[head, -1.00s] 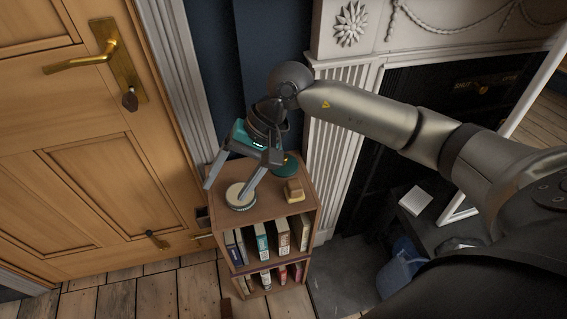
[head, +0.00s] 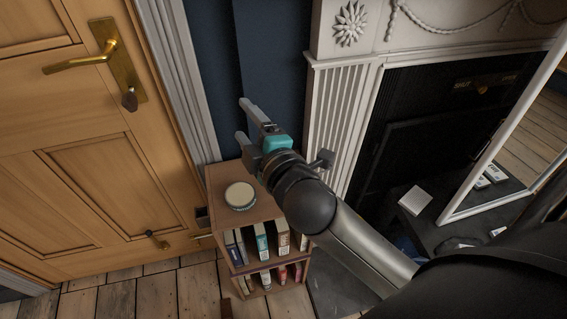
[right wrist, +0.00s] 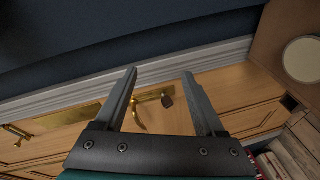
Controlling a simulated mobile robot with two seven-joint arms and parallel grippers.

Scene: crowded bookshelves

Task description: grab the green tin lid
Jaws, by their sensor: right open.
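My right gripper (head: 243,119) is open and empty, above the back of a small wooden bookcase, with its fingers pointing up and left in the head view. In the right wrist view its two fingers (right wrist: 160,74) are spread with nothing between them. A round tin with a cream top and a green rim (head: 240,196) sits on the bookcase top, below the gripper and apart from it. Its cream top also shows at the right edge of the right wrist view (right wrist: 303,60). The dark green round thing seen earlier at the back of the top is hidden behind my right arm.
The bookcase top (head: 222,178) is bare at its left and front, and books (head: 262,243) fill the shelves below. A wooden door (head: 100,180) stands at the left. A white fireplace surround (head: 340,105) stands close at the right, a dark blue wall behind.

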